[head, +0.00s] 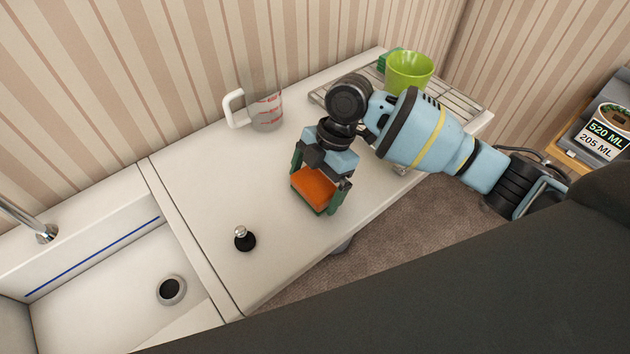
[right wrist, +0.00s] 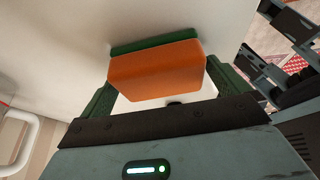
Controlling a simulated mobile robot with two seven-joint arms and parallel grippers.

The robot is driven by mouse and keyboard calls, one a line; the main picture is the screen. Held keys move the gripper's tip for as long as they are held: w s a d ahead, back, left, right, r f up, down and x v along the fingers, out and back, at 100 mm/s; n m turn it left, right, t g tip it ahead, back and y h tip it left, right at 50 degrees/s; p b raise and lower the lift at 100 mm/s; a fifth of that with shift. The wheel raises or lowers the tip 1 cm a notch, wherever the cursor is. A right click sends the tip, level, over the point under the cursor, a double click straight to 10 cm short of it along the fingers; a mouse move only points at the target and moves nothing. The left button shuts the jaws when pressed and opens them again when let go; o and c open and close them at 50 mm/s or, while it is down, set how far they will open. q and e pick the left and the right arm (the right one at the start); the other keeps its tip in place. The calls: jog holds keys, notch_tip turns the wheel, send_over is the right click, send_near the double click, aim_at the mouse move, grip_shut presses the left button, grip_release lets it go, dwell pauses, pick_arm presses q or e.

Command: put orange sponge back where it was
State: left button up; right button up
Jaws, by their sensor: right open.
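The orange sponge (head: 315,187) has a green layer on its underside and lies on the white counter (head: 205,187). My right gripper (head: 320,188) is over it, with one green finger on each side. In the right wrist view the sponge (right wrist: 157,68) lies ahead between the open fingers, and gaps show beside it. I cannot tell from the head view whether either finger touches it. My left gripper does not show.
A measuring jug (head: 265,108) stands behind. A wire rack (head: 455,101) holds a green cup (head: 409,71) and a green block (head: 384,60). A black stopper (head: 244,239) stands near the sink (head: 110,285). Counter space left of the sponge is clear.

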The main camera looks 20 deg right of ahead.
jog(key=v, duration=1.2)
jog(key=shift+a+r, duration=0.1)
